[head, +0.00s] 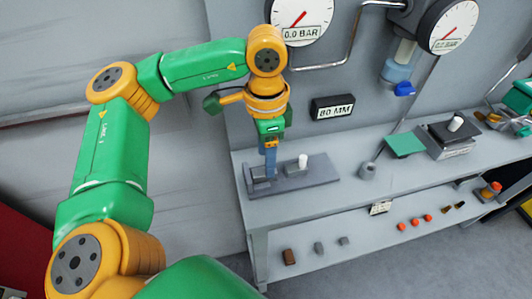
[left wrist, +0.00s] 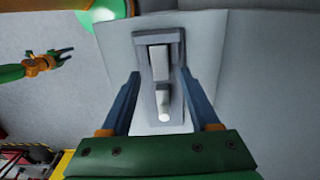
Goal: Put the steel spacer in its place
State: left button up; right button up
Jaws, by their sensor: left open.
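My left gripper (head: 270,168) points down over the grey fixture plate (head: 318,177) at the left end of the bench. Its jaws are open. In the left wrist view the two blue fingers of the left gripper (left wrist: 160,76) stand apart on either side of the plate, with a grey block (left wrist: 159,62) and a pale round peg (left wrist: 164,108) between them in the picture. The peg (head: 303,161) also shows in the head view. I cannot tell which part is the steel spacer. Another arm's gripper (left wrist: 66,53), apparently my right one, is small at the left wrist view's left.
An "80 MM" sign (head: 333,107) hangs behind the bench (head: 330,202). A small grey cylinder (head: 367,170), a green plate (head: 404,145) and a dark stand (head: 452,138) are to the right. The lower shelf holds a brown block (head: 289,257), grey blocks (head: 318,247) and orange pieces (head: 414,222).

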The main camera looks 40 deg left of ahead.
pick_arm(q)
notch_tip(320, 180, up, 10)
jog(key=p, duration=0.1)
jog(key=shift+f+p, duration=0.15)
jog(key=shift+p, duration=0.2)
